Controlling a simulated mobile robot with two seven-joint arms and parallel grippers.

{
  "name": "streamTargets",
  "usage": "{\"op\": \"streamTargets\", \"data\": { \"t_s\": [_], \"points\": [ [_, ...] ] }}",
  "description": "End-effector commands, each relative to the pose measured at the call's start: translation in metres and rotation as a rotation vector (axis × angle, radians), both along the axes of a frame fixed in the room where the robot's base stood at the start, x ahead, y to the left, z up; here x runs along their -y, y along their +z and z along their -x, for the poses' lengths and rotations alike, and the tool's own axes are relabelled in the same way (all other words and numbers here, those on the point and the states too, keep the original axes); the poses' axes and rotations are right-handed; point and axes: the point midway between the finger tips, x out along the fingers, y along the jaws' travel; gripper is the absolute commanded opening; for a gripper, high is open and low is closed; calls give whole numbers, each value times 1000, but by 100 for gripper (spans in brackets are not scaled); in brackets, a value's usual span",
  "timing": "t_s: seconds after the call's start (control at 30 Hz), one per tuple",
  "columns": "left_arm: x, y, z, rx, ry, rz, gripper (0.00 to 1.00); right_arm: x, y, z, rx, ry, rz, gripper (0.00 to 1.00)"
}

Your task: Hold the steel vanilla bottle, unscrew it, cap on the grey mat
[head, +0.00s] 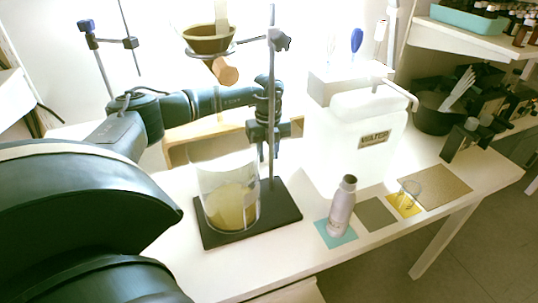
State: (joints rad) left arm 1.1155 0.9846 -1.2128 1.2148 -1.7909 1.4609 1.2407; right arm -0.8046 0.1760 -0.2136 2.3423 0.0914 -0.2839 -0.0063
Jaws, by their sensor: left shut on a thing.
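The steel bottle (341,207) stands upright on a small teal mat (323,234), a dark cap (348,181) on its top. The grey mat (377,214) lies bare just right of it. My left arm reaches in from the left. Its gripper (267,146) points down in front of the stand's rod, left of and apart from the steel bottle. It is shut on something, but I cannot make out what. My right gripper is not in view.
A lab stand (292,214) carries a bronze bowl (207,42); a glass beaker (230,200) sits on its base. A white tank (362,130) stands behind the bottle. A clear glass (409,192) is on a yellow mat, beside a tan mat (440,187). The table's front edge is near.

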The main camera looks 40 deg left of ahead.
Motion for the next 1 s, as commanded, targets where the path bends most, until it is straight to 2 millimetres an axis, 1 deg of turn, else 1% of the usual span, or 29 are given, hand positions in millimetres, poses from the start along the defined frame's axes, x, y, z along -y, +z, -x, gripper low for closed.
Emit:
{"op": "streamTargets", "data": {
  "t_s": [0.03, 0.1, 0.33, 0.47, 0.5, 0.73, 1.0],
  "points": [
    [0, -5, 0, 0, 1, 0, 1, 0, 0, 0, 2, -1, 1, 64],
    [0, -8, 0, 2, 1, 0, 1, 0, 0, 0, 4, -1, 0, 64],
    [0, -8, 0, 2, 0, 0, 1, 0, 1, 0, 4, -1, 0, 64],
    [0, -12, 0, 1, 0, 1, 1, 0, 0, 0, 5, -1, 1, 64],
    [0, -11, 0, 1, 0, 0, 31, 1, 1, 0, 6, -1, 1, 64],
    [0, -11, 0, 1, 0, 0, 50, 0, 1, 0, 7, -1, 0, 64],
    [0, -9, 0, 2, 0, 0, 50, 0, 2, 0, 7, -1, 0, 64]
  ]
}}
